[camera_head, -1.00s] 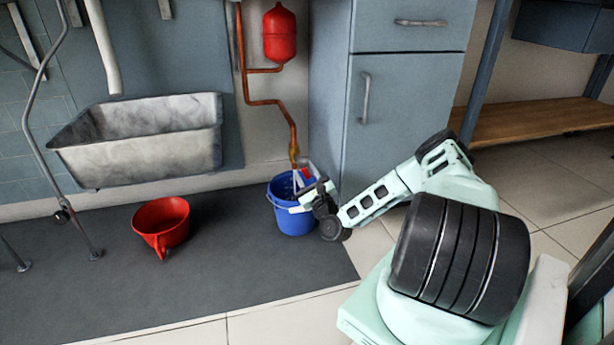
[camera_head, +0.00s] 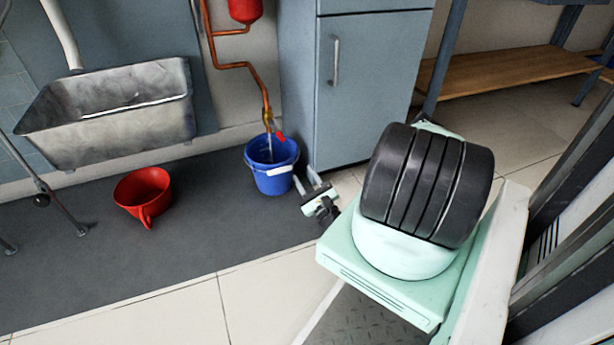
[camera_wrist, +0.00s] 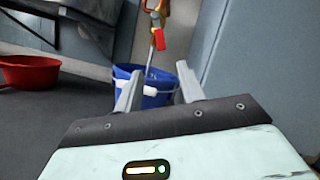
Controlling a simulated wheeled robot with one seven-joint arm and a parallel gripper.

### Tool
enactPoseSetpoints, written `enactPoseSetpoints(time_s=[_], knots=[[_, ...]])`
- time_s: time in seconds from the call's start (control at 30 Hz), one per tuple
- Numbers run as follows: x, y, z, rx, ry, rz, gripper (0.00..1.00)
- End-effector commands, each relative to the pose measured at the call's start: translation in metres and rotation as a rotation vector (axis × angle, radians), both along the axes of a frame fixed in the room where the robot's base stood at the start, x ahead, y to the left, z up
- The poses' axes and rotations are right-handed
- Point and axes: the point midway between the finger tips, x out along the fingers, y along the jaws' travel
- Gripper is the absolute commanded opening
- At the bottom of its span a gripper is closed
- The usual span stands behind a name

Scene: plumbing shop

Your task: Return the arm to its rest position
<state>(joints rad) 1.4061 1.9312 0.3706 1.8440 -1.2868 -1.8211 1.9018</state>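My gripper (camera_head: 311,184) is in front of and to the right of the blue bucket, apart from it in the head view. In the wrist view my gripper (camera_wrist: 158,88) shows two fingers spread apart with nothing between them that it holds. The blue bucket (camera_head: 271,181) stands upright on the dark mat under a copper pipe; it also shows beyond the fingers in the wrist view (camera_wrist: 160,101). A red-handled valve (camera_head: 279,136) sits at the pipe's lower end, and a thin stream seems to fall from it into the bucket. Much of my arm is hidden behind its dark, ribbed joint.
A blue-grey cabinet (camera_head: 365,95) stands behind my arm. A wooden shelf (camera_head: 510,72) is at the back right. The tiled floor in front is clear.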

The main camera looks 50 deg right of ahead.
Motion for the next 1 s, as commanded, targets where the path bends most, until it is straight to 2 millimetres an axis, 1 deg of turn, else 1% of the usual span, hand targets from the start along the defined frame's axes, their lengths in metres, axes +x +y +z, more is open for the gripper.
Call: enactPoseSetpoints(time_s=[0.1, 0.2, 0.77, 0.87, 0.97, 1.0], knots=[[-0.006, 0.002, -0.002, 0.000, 0.001, 0.000, 0.39], [-0.007, 0.002, -0.003, 0.000, 0.001, 0.000, 0.39], [-0.004, 0.002, -0.001, -0.007, 0.007, 0.005, 0.39], [0.011, 0.005, 0.007, -0.061, 0.063, 0.046, 0.39], [0.043, 0.015, 0.021, -0.184, 0.183, 0.136, 0.39], [0.059, 0.021, 0.029, -0.253, 0.243, 0.182, 0.39]])
